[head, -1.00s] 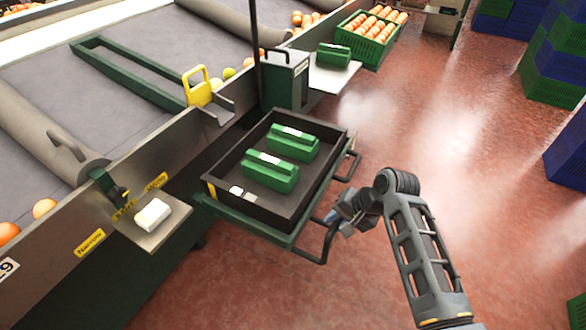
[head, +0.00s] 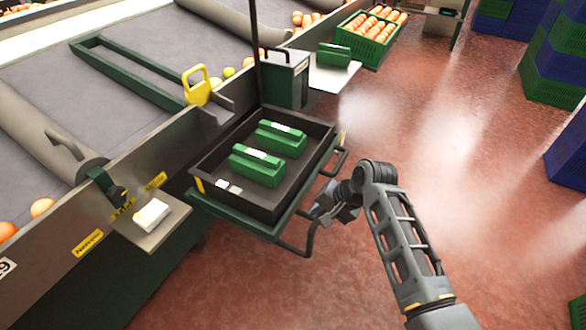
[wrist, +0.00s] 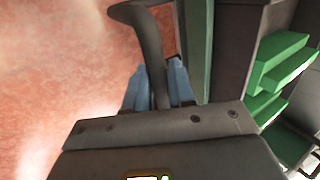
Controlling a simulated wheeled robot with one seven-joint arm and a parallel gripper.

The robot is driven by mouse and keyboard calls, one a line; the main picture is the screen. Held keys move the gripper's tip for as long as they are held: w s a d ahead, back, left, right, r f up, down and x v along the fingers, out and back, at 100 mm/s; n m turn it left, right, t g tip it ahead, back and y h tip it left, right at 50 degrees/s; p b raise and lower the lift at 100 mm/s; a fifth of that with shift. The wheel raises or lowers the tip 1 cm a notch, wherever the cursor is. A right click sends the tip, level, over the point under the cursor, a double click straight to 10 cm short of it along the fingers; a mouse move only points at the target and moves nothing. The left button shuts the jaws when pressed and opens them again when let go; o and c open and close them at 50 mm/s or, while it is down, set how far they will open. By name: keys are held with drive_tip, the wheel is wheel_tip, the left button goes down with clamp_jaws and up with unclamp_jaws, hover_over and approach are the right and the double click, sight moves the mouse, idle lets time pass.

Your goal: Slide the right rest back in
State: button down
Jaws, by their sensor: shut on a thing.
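The pulled-out rest is a green-edged shelf (head: 233,220) at the side of the sorting machine, in the middle of the head view. A dark tray (head: 268,213) lies on it, with two green boxes (head: 257,168) inside. A dark bar handle (head: 309,238) runs along the rest's outer side. My gripper (head: 325,207) is shut on this handle, near its middle; the wrist view shows the handle (wrist: 150,50) between my blue fingers (wrist: 157,85).
A small metal shelf with a white block (head: 152,213) juts out at lower left. A metal shelf with a green box (head: 333,55) and a green crate of oranges (head: 370,38) are farther back. Stacked crates (head: 555,60) stand at right. The red floor (head: 450,180) between is open.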

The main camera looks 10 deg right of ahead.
drive_tip(key=shift+w+a+b, duration=0.3)
drive_tip(key=shift+w+a, duration=0.45)
drive_tip(key=shift+a, duration=0.2)
drive_tip(key=c, duration=1.4)
unclamp_jaws()
drive_tip(key=shift+a, duration=0.1)
drive_tip(key=o, duration=0.7)
wheel_tip(320, 180, up, 7)
drive_tip(key=p, duration=0.7)
